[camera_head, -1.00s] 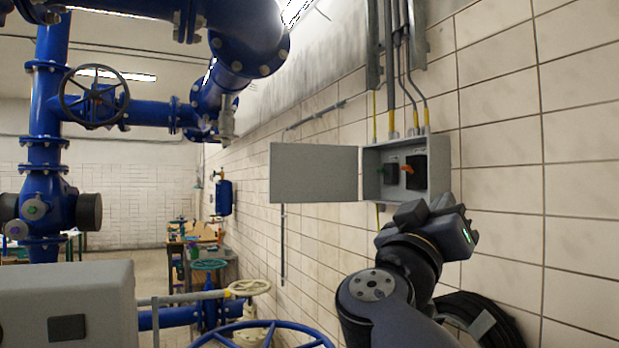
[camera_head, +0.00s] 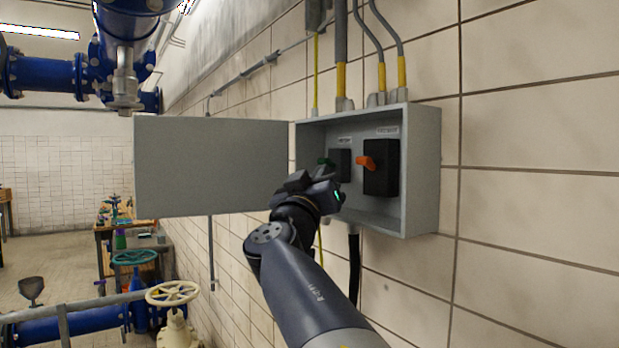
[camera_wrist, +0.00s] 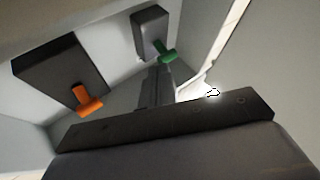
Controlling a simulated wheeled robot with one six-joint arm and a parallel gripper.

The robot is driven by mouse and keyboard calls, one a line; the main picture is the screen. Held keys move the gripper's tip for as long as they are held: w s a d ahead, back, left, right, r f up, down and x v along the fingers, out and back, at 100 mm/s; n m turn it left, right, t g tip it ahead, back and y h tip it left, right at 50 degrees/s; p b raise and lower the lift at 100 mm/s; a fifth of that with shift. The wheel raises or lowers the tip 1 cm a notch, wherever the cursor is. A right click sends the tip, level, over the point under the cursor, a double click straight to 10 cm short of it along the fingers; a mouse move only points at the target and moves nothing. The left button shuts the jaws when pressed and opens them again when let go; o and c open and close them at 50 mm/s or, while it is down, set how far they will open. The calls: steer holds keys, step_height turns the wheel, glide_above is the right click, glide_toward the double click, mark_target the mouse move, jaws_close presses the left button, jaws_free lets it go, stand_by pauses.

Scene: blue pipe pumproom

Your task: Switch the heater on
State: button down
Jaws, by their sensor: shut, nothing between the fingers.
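An open grey box (camera_head: 420,170) on the tiled wall holds two dark switches. The left switch (camera_head: 341,165) has a green handle (camera_head: 325,163); the right, larger one (camera_head: 384,168) has an orange handle (camera_head: 366,162). Small labels above them are too small to read surely. My gripper (camera_head: 322,180) is at the box's opening, shut and empty, in front of the left switch and partly hiding it. In the wrist view the shut fingers (camera_wrist: 157,82) point toward the green handle (camera_wrist: 168,55), close to it; contact cannot be told. The orange handle (camera_wrist: 88,101) is off to the left there.
The box's door (camera_head: 212,167) stands open to the left, close beside my arm. Conduits (camera_head: 385,50) enter the box from above. A cream handwheel (camera_head: 172,293) and blue pipes (camera_head: 60,318) stand at lower left. The wall right of the box is clear.

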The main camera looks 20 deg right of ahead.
steer(key=shift+p+x, duration=0.35)
steer(key=shift+x, duration=0.5)
